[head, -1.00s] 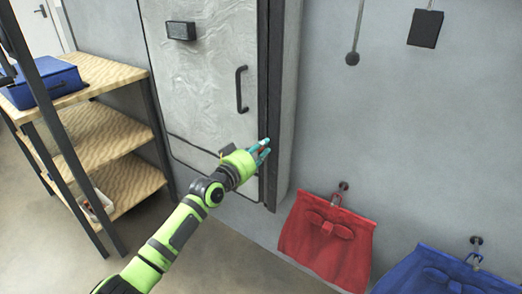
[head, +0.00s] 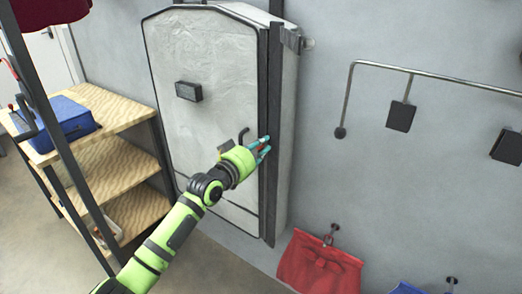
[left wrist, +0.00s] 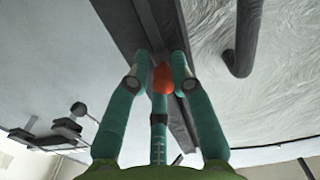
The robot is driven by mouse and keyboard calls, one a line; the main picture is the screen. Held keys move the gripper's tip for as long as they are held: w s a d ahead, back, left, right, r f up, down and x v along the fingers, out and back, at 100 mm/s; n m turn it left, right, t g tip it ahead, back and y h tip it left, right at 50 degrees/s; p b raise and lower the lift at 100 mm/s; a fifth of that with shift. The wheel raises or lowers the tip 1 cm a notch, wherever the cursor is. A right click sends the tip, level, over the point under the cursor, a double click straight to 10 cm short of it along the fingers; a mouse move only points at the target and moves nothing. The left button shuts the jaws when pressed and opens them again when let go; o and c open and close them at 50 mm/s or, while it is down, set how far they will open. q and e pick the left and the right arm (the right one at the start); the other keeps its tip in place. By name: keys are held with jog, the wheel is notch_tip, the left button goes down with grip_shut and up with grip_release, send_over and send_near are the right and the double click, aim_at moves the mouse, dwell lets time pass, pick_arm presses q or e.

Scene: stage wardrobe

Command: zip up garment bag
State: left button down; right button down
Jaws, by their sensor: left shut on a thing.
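The grey garment bag (head: 205,125) hangs upright against the wall, with a dark zip strip (head: 275,90) down its right front edge. In the left wrist view the strip (left wrist: 125,22) runs up past my fingers. My left gripper (head: 267,147) is at the strip, about mid-height on the bag, beside the dark handle (head: 244,133), which its hand partly hides. In the left wrist view my left gripper (left wrist: 160,75) is shut on a small orange-red pull (left wrist: 163,78), right against the strip. Whether the zip's edges are joined cannot be made out. My right gripper is not in view.
A wooden shelf unit (head: 115,165) with a blue case (head: 62,122) stands at the left, behind a dark post. A metal rail (head: 430,78) and a red bag (head: 320,262) hang on the wall at the right. The wall between is bare.

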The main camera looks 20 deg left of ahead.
pick_arm(q)
jog(key=r+p, duration=0.5)
jog(key=r, duration=0.3)
jog(key=r+p, duration=0.5)
jog(key=r, duration=0.3)
jog(key=r+p, duration=0.5)
jog(key=r, duration=0.3)
jog(key=shift+a+r+p, duration=0.15)
jog(key=shift+a+p, duration=0.15)
jog(key=c, duration=1.2)
grip_release()
jog(key=shift+f, duration=0.2)
jog(key=v, duration=1.2)
jog(key=shift+r, duration=0.1)
jog(key=shift+w, duration=0.1)
